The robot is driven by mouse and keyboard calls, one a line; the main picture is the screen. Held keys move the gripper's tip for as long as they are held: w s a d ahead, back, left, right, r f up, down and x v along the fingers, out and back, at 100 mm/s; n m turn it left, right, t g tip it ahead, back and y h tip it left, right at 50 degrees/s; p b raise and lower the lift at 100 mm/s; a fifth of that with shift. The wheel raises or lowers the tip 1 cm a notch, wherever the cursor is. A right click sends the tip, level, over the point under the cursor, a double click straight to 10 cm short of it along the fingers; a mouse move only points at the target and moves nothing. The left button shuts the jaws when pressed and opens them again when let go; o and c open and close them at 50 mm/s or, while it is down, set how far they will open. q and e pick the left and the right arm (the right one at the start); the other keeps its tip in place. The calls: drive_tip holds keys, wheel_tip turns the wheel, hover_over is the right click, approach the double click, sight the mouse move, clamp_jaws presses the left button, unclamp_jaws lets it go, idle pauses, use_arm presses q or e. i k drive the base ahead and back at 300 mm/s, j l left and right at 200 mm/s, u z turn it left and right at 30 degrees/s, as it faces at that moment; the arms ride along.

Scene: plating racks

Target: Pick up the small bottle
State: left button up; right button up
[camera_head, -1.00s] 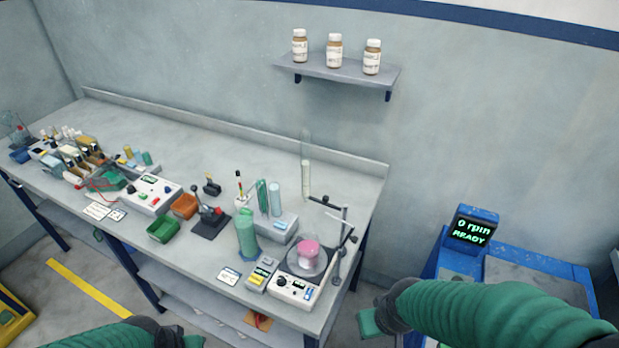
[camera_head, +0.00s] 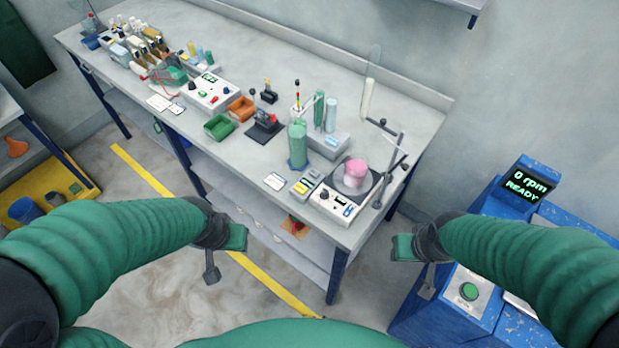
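Several small brown bottles (camera_head: 154,49) stand in a crowded group at the far left end of the workbench. They are small in the picture, and I cannot tell which bottle the task means. My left gripper (camera_head: 225,253) hangs over the floor in front of the bench, well short of the bottles. Its two fingers look apart with nothing between them. My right gripper (camera_head: 415,263) is over the floor to the right of the bench's near end, beside the blue machine. Its fingers also look apart and empty.
The workbench (camera_head: 290,62) carries a stirrer with a pink beaker (camera_head: 355,172), a green cylinder (camera_head: 298,145), green (camera_head: 219,127) and orange bins, and a white meter (camera_head: 211,93). A blue machine (camera_head: 508,228) stands right. A yellow platform (camera_head: 62,188) is left. Floor between is clear.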

sight(133, 19)
drive_tip(key=i+j, duration=0.1)
drive_tip(key=j, duration=0.45)
drive_tip(key=i+j+z, duration=0.1)
drive_tip(key=j, duration=0.45)
drive_tip(key=i+j, duration=0.15)
drive_tip(key=j, duration=1)
drive_tip(key=i+j+z, duration=0.1)
drive_tip(key=j, duration=0.45)
drive_tip(key=i+j, duration=0.2)
drive_tip(key=j, duration=0.15)
drive_tip(key=i+j+z, duration=0.1)
drive_tip(key=j, duration=0.3)
drive_tip(key=i+j, duration=0.3)
drive_tip(key=i+j+z, duration=0.1)
drive_tip(key=j, duration=0.4)
drive_tip(key=i+j, duration=0.45)
drive_tip(key=j, duration=0.35)
drive_tip(key=i+j+z, duration=0.1)
drive_tip(key=j, duration=0.3)
drive_tip(key=i+j, duration=0.25)
drive_tip(key=j, duration=0.15)
drive_tip(key=i+j+z, duration=0.15)
drive_tip(key=i+j, duration=0.65)
drive_tip(key=i, duration=0.15)
drive_tip(key=j, duration=0.35)
